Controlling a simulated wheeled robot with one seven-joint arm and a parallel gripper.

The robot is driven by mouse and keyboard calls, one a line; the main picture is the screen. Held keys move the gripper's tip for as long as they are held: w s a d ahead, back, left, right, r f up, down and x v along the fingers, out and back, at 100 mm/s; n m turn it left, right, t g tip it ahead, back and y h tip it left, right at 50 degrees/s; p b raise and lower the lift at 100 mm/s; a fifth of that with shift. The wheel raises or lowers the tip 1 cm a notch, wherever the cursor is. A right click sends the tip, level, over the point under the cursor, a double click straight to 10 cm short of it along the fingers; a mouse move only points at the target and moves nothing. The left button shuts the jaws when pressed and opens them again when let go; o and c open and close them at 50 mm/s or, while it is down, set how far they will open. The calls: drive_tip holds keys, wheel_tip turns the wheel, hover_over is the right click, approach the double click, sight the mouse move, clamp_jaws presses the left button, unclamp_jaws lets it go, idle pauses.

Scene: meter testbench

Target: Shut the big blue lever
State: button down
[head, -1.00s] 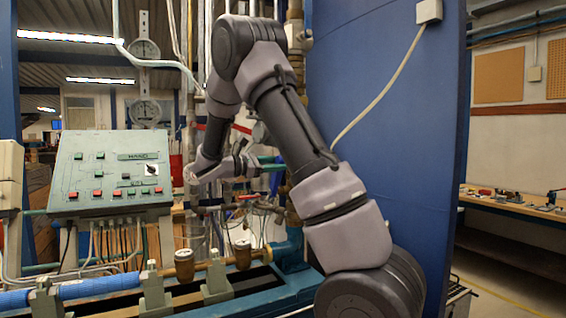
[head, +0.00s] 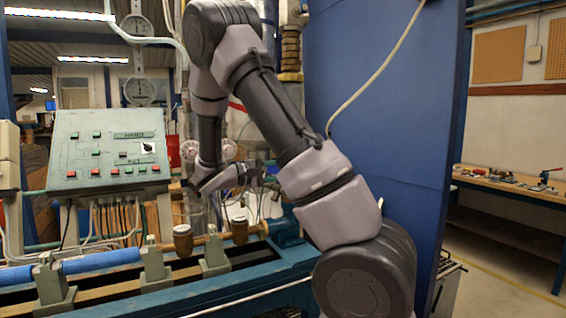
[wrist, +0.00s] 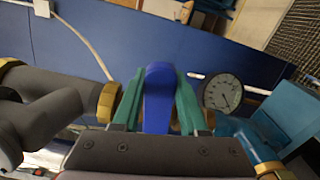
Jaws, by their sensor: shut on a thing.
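The big blue lever (wrist: 158,98) stands upright in the middle of the wrist view, between the two green fingers of my gripper (wrist: 160,78). The fingers press on its two sides, so my gripper is shut on it. The lever's rounded top shows; its lower end is hidden by the gripper body. In the head view my gripper (head: 258,172) is at the pipework right of the control panel, partly behind my own arm. The lever cannot be made out there.
A round pressure gauge (wrist: 223,93) is just right of the fingers, with brass fittings (wrist: 108,102) at left. A green control panel (head: 108,150) stands at left. The blue pipe (head: 105,258) and bench run below. A large blue wall panel (head: 385,130) is at right.

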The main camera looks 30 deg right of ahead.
drive_tip(key=shift+s+f+m, duration=0.15)
drive_tip(key=shift+f+m, duration=0.95)
drive_tip(key=shift+f, duration=0.15)
drive_tip(key=shift+c, duration=2.2)
unclamp_jaws()
drive_tip(key=shift+a, duration=0.1)
drive_tip(key=a, duration=1)
drive_tip(key=shift+s+a, duration=0.15)
drive_tip(key=shift+a, duration=0.2)
